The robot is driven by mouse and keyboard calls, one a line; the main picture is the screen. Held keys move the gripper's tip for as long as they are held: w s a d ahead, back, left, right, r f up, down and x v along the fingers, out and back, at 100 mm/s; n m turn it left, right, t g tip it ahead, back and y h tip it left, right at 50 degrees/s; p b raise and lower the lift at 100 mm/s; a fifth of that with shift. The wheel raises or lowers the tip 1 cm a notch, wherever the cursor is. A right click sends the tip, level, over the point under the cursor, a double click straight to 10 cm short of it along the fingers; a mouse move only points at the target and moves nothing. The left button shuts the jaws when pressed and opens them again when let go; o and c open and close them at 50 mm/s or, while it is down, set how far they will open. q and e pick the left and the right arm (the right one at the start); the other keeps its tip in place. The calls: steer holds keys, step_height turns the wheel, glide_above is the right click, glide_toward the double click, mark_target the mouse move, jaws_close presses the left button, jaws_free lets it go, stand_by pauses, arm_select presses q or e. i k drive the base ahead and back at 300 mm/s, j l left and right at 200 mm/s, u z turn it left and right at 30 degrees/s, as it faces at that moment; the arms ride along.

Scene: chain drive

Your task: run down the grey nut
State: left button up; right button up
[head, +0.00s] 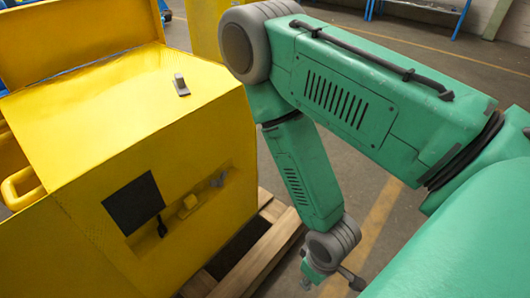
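I cannot make out the grey nut for sure in the head view. A small grey piece (181,85) sits on the sloped top of the yellow machine (110,110); it looks more like a latch than a nut. My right arm comes in from the right and bends down in front of the machine. The end of that arm, with my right gripper (308,281), is low in the picture, right of the machine and apart from it. The gripper's fingers are too small and unclear to read. My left gripper is not in view.
The machine's front has a dark square panel (133,204) and a slot with a small yellow block (189,203). A yellow handle (20,187) sticks out at left. A wooden pallet (262,252) lies under the machine. Open grey floor (440,60) stretches behind my arm.

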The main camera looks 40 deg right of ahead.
mark_target(219, 183)
steer(key=z, duration=0.75)
steer(key=i+l+z, duration=0.25)
steer(key=l, duration=0.2)
steer(key=i+l+z, duration=0.25)
steer(key=l, duration=0.15)
